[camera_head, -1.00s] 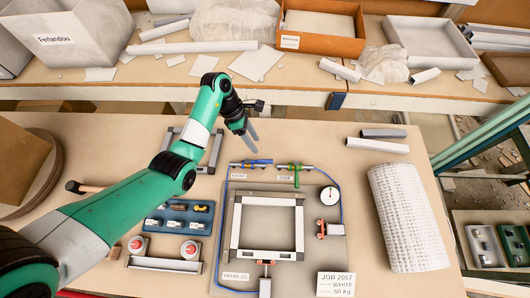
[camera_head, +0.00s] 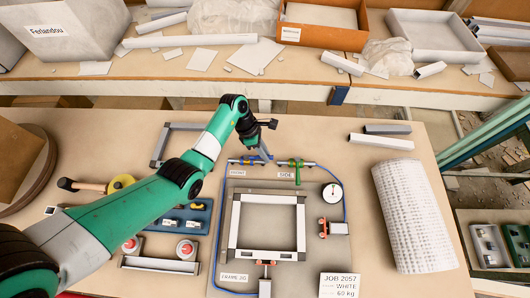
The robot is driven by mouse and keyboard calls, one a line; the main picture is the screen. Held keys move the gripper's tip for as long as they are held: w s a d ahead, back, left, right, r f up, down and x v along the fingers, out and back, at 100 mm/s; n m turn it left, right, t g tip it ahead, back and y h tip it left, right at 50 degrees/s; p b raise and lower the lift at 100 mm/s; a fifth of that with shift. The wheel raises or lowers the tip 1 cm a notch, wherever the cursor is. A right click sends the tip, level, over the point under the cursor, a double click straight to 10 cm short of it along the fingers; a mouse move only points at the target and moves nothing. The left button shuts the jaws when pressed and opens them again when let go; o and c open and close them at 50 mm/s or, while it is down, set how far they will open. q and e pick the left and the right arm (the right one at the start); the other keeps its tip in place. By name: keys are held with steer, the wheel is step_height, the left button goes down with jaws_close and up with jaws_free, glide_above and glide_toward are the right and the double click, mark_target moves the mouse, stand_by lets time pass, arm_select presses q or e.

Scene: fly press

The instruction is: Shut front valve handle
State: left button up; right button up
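The front valve (camera_head: 247,161) sits on a short pipe behind the FRONT label (camera_head: 237,173) at the top left of the grey board. Its blue handle appears to lie along the pipe and is partly covered by my gripper. My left gripper (camera_head: 265,153) points down with its fingertips at or just above the right end of this handle. I cannot tell whether it touches, nor whether the fingers are apart. The side valve (camera_head: 291,163) stands to the right, its green handle crosswise to its pipe. My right gripper is not in view.
A square frame (camera_head: 235,223) lies on the board, with a gauge (camera_head: 332,193) to its right. A blue tray (camera_head: 203,212) is partly under my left arm. A white mesh roll (camera_head: 413,215) lies at the right. Metal bars (camera_head: 381,142) lie behind it.

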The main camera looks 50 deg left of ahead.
arm_select(q)
jaws_close()
stand_by(1.1)
